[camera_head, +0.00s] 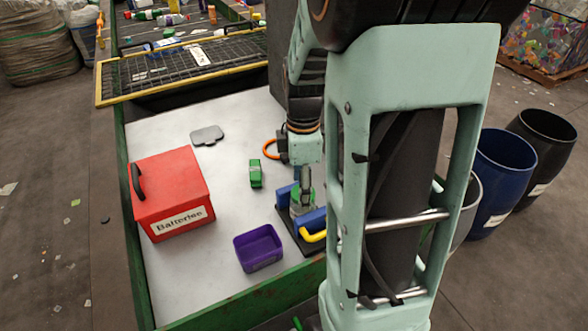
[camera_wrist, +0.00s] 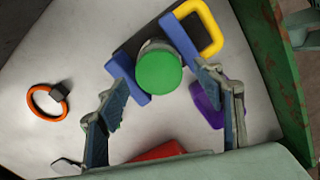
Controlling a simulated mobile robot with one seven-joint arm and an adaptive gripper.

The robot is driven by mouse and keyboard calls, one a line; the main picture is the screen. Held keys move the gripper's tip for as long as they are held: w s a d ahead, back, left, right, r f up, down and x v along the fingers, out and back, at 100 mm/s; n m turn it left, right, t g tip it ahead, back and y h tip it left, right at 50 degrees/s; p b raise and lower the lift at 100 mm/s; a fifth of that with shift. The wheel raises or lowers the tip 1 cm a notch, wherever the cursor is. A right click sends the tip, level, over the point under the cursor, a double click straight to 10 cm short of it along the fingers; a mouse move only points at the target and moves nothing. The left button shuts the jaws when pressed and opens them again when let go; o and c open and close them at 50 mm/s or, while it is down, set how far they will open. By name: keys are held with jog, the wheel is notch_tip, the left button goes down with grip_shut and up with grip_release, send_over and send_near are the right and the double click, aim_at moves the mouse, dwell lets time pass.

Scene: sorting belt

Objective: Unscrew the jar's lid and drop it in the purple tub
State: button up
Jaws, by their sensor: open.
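The jar (camera_wrist: 146,46) stands in a blue-jawed clamp (camera_wrist: 181,40) with a yellow handle. Its round green lid (camera_wrist: 160,73) sits on top in the wrist view. In the head view the jar (camera_head: 301,207) is partly hidden by my gripper (camera_head: 305,182), which points down just above it. In the wrist view my gripper's two fingers are spread wide and empty, with the lid between and beyond their tips. The purple tub (camera_head: 262,264) stands on the white table left of the clamp and looks empty; part of it shows behind the right finger (camera_wrist: 205,108).
A red "Batteries" box (camera_head: 175,195) stands at the left. A green object (camera_head: 255,174), a grey flat piece (camera_head: 207,135) and an orange ring (camera_head: 270,147) lie on the table (camera_head: 225,200). A conveyor guard (camera_head: 175,69) is behind. Dark bins (camera_head: 500,165) stand at right.

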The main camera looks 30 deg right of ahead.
jog(key=c, duration=1.2)
jog(key=shift+f, duration=0.2)
jog(key=n+b, duration=0.1)
jog(key=n, duration=0.2)
jog(key=shift+s+f+n, duration=0.1)
jog(key=shift+n, duration=0.2)
jog(key=shift+n+b, duration=0.35)
jog(key=shift+n, duration=0.75)
